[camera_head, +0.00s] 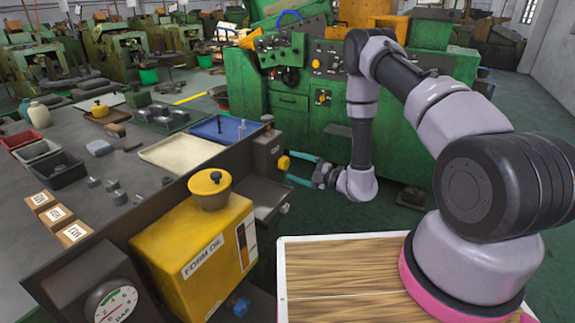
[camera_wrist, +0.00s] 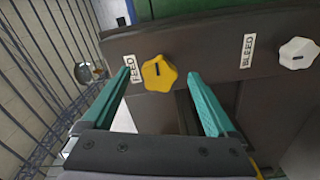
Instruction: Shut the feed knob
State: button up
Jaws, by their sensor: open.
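The feed knob (camera_wrist: 158,73) is yellow and lobed, with a dark slot mark on its face, on a dark panel beside a FEED label (camera_wrist: 134,68). It also shows in the head view (camera_head: 284,163) at the end of the workbench. My gripper (camera_wrist: 160,78) is open, its teal fingers on either side of the knob. In the head view my gripper (camera_head: 290,167) reaches toward the bench end from the right. I cannot tell whether either finger touches the knob.
A white knob (camera_wrist: 299,53) labelled BLEED sits to the right on the same panel. A yellow FORM OIL tank (camera_head: 192,255) and a pressure gauge (camera_head: 112,303) are at the near bench end. A green machine (camera_head: 290,125) stands behind my arm.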

aim_at(288, 164)
jog(key=shift+x, duration=1.7)
jog(key=c, duration=1.4)
